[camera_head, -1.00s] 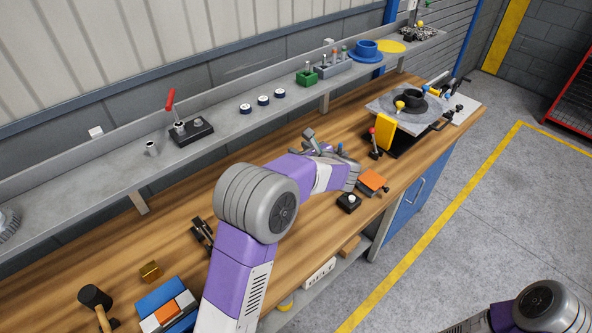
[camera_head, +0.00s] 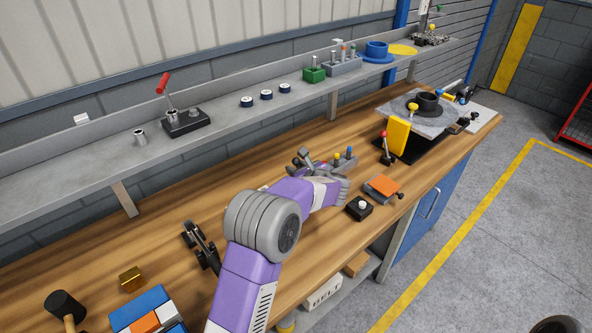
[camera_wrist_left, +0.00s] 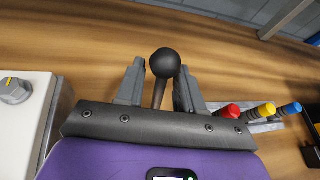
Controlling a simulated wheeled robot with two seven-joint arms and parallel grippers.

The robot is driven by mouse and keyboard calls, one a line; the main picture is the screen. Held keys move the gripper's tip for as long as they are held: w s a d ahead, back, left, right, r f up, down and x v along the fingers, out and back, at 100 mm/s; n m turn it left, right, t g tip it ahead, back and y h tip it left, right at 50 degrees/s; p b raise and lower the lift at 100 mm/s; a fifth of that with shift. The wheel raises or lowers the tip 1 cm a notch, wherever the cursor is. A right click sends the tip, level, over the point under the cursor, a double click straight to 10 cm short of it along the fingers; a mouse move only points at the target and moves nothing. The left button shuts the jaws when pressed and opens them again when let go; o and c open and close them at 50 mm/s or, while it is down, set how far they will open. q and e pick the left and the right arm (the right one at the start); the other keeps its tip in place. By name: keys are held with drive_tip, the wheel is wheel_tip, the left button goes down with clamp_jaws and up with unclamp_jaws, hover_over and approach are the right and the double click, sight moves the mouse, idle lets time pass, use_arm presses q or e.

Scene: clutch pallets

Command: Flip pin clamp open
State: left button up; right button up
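My left gripper (camera_head: 302,158) is over the workbench in the head view, partly hidden by its own wrist. In the left wrist view, its two grey fingers (camera_wrist_left: 160,85) are open, one on each side of a lever with a black ball knob (camera_wrist_left: 166,62). A gap shows beside the lever, and its base is hidden behind the gripper body. I cannot tell for certain whether this lever is the pin clamp's handle. A grey block with red, yellow and blue knobs (camera_wrist_left: 265,110) is to its right; it also shows in the head view (camera_head: 345,163). My right gripper is out of view.
A white box with a grey dial (camera_wrist_left: 15,92) is left of the gripper in the wrist view. On the bench are a black button box (camera_head: 359,209), an orange-topped block (camera_head: 382,188) and a black clamp (camera_head: 202,245). A shelf (camera_head: 225,118) runs behind.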

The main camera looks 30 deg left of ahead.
use_arm(q)
drive_tip(key=shift+w+a+f, duration=0.2)
drive_tip(key=shift+w+a, duration=0.1)
drive_tip(key=shift+a, duration=0.1)
drive_tip(key=shift+c, duration=0.2)
clamp_jaws()
drive_tip(key=b, duration=0.1)
drive_tip(key=d+y+b, duration=0.1)
drive_tip(key=b, duration=0.1)
drive_tip(key=t+y+b, duration=0.1)
drive_tip(key=shift+s+d+r, duration=0.25)
drive_tip(key=shift+s+d+r+m+t+y+b, duration=0.2)
drive_tip(key=shift+d+t+y+b, duration=0.15)
drive_tip(key=shift+y+b, duration=0.2)
drive_tip(key=shift+s+d+r+m+t+y+b, duration=0.1)
drive_tip(key=shift+d+r+m+t+y+b, duration=0.1)
drive_tip(key=shift+t+y+b, duration=0.35)
drive_tip(key=shift+s+d+r+t+y+b, duration=0.1)
drive_tip(key=shift+s+d+t+y+b, duration=0.1)
drive_tip(key=shift+d+y+b, duration=0.15)
drive_tip(key=shift+s+d+r+t+y+b, duration=0.1)
drive_tip(key=shift+d+t+y+b, duration=0.15)
drive_tip(key=shift+y+b, duration=0.15)
